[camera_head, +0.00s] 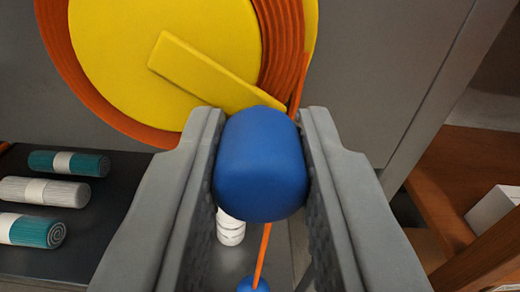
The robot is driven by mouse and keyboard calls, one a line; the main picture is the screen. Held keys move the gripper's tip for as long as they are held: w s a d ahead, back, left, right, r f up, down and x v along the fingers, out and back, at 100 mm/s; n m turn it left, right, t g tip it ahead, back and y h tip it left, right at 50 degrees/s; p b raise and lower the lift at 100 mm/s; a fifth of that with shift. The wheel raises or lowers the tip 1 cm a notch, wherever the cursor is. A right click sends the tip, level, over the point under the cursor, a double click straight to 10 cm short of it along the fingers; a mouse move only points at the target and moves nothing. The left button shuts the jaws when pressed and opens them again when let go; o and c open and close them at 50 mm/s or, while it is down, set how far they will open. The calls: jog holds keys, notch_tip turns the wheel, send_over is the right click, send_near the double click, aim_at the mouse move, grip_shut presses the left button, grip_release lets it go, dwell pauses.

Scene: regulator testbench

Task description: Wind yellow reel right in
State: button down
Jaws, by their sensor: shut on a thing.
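The yellow reel (110,50) fills the upper left, mounted against a grey panel, with an orange cord (280,50) coiled around it. A yellow crank arm (205,70) runs across its face from the upper left down to the right. A blue rounded knob (260,165) sits at the lower right end of the crank arm. My gripper (262,170) is shut on the blue knob, one finger on each side. The orange cord hangs below the knob towards a small blue object (253,285) at the bottom edge. My gripper and the knob hide part of the cord.
Several rolled towels, teal (68,163) and pale grey (43,191), lie on a dark surface at the left. A white cylinder (230,228) stands below the knob. Brown wooden shelving (450,175) with a white box (493,208) is at the right.

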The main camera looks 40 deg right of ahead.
aim_at(83, 101)
jog(key=m, duration=0.1)
jog(key=f+m, duration=0.1)
jog(key=m, duration=0.1)
jog(key=shift+w+a, duration=0.2)
jog(key=shift+a, duration=0.2)
jog(key=w+a+m, duration=0.1)
jog(key=m, duration=0.4)
jog(key=a+m, duration=0.2)
jog(key=m, duration=0.3)
jog(key=w+a+m, duration=0.1)
jog(key=m, duration=0.4)
jog(key=shift+w+a+f+m, duration=0.1)
jog(key=shift+w+a+m, duration=0.05)
jog(key=shift+w+m, duration=0.2)
jog(key=shift+w+a+r+m, duration=0.1)
jog(key=shift+a+r+m, duration=0.1)
jog(key=shift+m, duration=0.65)
jog(key=shift+w+a+r+m, duration=0.15)
jog(key=shift+r+m, duration=0.1)
jog(key=shift+m, duration=0.6)
jog(key=shift+a+r+m, duration=0.15)
jog(key=shift+r+m, duration=0.05)
jog(key=shift+m, duration=0.65)
jog(key=c, duration=1.2)
grip_release()
jog(key=shift+c, duration=0.2)
